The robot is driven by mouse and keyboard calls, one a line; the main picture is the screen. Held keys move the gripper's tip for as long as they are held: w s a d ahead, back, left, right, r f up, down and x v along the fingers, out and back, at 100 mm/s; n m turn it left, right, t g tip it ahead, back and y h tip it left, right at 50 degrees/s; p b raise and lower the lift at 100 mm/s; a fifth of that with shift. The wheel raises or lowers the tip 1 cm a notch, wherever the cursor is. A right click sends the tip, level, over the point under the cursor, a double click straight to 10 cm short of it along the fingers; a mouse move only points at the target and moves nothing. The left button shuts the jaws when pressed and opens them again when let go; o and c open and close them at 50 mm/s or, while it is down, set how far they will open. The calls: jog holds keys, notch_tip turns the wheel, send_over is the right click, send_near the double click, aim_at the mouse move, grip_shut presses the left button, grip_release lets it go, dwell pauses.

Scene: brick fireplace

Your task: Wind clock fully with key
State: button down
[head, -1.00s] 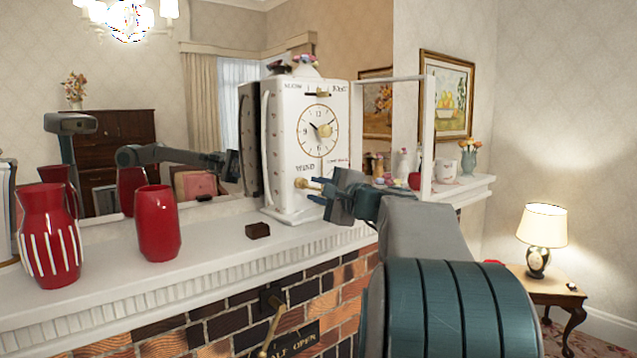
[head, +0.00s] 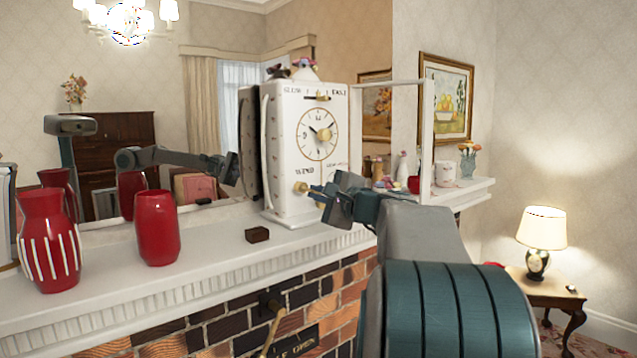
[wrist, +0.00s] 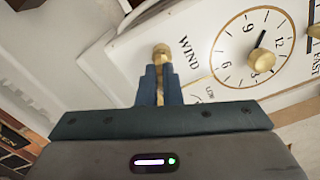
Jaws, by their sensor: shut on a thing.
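The white clock (head: 292,150) stands upright on the mantel shelf (head: 205,245), its round dial facing out. Its dial also shows in the wrist view (wrist: 235,50), tilted in the picture. The brass winding key (head: 300,188) sticks out of the clock's front just below the word WIND. My gripper (head: 316,192) is level with the key in front of the clock. In the wrist view, my gripper's fingers (wrist: 159,85) are shut on the brass key (wrist: 161,52). The fingers hide part of the key's handle.
A small dark box (head: 257,235) lies on the shelf left of the clock. A red vase (head: 156,228) and a striped red vase (head: 48,250) stand farther left. A large mirror is behind. A lamp (head: 541,230) stands on a side table at the right.

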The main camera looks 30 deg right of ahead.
jog(key=shift+a+m+p, duration=0.1)
jog(key=shift+m+p, duration=0.55)
jog(key=shift+m, duration=0.45)
jog(key=shift+f+m, duration=0.15)
jog(key=shift+m, duration=0.45)
jog(key=shift+r+m+p, duration=0.2)
jog(key=shift+m+p, duration=0.4)
jog(key=shift+p, duration=0.3)
jog(key=shift+m+p, duration=0.7)
jog(key=shift+m, duration=0.2)
jog(key=shift+w+f+m+p, duration=0.15)
jog(key=shift+m+p, duration=0.25)
jog(key=shift+m, duration=0.4)
